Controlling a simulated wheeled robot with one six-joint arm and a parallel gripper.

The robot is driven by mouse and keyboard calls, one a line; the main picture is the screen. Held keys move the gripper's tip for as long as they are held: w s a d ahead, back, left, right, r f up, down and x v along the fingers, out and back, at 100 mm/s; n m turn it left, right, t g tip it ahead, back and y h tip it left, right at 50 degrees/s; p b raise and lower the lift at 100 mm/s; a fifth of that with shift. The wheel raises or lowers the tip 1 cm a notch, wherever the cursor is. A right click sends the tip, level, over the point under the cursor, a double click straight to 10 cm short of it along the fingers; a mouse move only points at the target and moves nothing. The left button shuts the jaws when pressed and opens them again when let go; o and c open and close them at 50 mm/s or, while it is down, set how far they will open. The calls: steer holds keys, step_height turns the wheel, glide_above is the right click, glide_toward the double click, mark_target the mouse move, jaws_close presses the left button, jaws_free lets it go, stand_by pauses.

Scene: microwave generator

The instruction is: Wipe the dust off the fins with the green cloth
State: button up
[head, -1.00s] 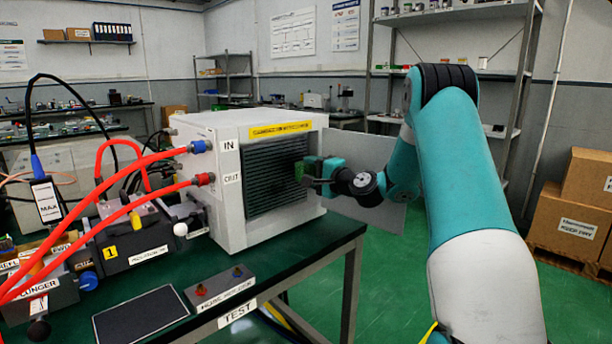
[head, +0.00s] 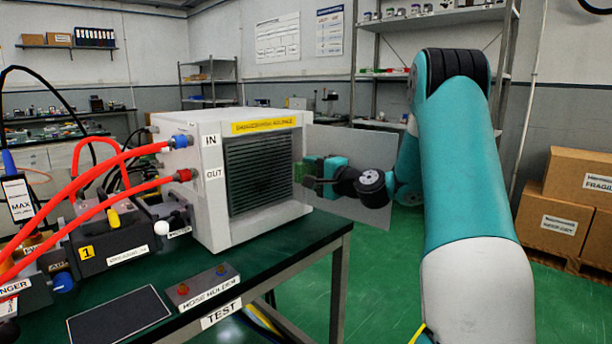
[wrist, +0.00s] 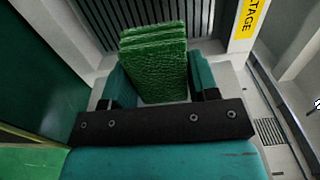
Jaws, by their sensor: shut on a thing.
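The fins (head: 262,170) are dark horizontal slats in the front of the white generator box (head: 210,212) on the bench. They also show at the top of the wrist view (wrist: 130,18). My gripper (head: 318,178) is at the right edge of the fin opening. It is shut on the green cloth (wrist: 158,70), a folded pad held between the teal fingers. The cloth also shows as a small green patch in the head view (head: 300,173). I cannot tell whether it touches the fins. Dust is too fine to make out.
An open grey panel (head: 375,215) stands to the right of the box, behind my gripper. Red hoses (head: 90,165) run to the IN and OUT ports. A hose holder (head: 205,287) and a dark mat (head: 118,314) lie on the bench (head: 290,250) in front.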

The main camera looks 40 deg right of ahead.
mark_target(246, 186)
steer(key=shift+s, duration=0.15)
stand_by(0.3)
steer(key=a+f+m+b, duration=0.35)
steer(key=a+m, duration=0.55)
steer(key=a, duration=0.3)
steer(key=shift+w+a+p, duration=0.15)
steer(key=shift+w+p, duration=1.15)
steer(key=shift+w, duration=0.35)
steer(key=shift+w+a+p, duration=0.15)
steer(key=shift+w+p, duration=1.1)
steer(key=shift+w, duration=0.4)
steer(key=shift+w+p, duration=1)
steer(key=shift+p, duration=0.1)
steer(key=shift+d, duration=0.1)
